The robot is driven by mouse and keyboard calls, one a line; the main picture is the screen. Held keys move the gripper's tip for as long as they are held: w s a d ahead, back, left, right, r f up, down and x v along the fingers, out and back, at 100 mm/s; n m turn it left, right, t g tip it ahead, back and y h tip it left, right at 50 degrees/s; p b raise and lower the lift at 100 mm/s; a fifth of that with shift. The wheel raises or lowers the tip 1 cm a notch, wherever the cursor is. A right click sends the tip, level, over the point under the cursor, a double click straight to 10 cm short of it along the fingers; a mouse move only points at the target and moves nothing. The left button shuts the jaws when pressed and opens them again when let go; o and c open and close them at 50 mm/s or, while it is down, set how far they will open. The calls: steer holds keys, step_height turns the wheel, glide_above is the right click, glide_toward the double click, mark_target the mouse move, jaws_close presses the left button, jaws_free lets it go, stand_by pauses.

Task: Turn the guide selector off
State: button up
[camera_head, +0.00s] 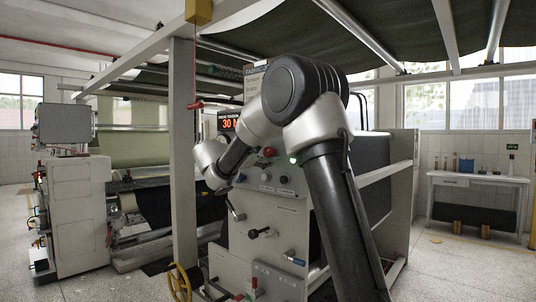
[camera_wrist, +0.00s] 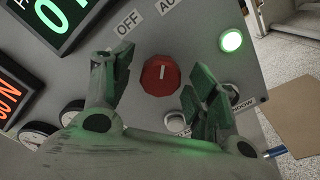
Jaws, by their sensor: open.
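In the wrist view a round red knob (camera_wrist: 160,75) sits on a grey panel, with an OFF label (camera_wrist: 128,22) at its upper left and a label starting "AU" (camera_wrist: 167,5) above it. A small pale mark shows on the knob, but its exact setting is hard to tell. My gripper (camera_wrist: 157,78) is open, with one finger on each side of the knob and visible gaps between them. I cannot tell how far the fingertips stand from the panel. In the head view my arm covers part of the panel, and the fingertips are not clear.
A lit green lamp (camera_wrist: 231,40) is right of the knob. Green and orange displays and round gauges (camera_wrist: 38,134) are at left.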

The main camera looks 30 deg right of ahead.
steer(key=shift+w+d, duration=0.25)
steer(key=shift+d, duration=0.4)
steer(key=c, duration=1.1)
steer(key=shift+o, duration=0.2)
steer(key=shift+n, duration=0.4)
steer(key=n, duration=0.3)
steer(key=shift+n, duration=2.5)
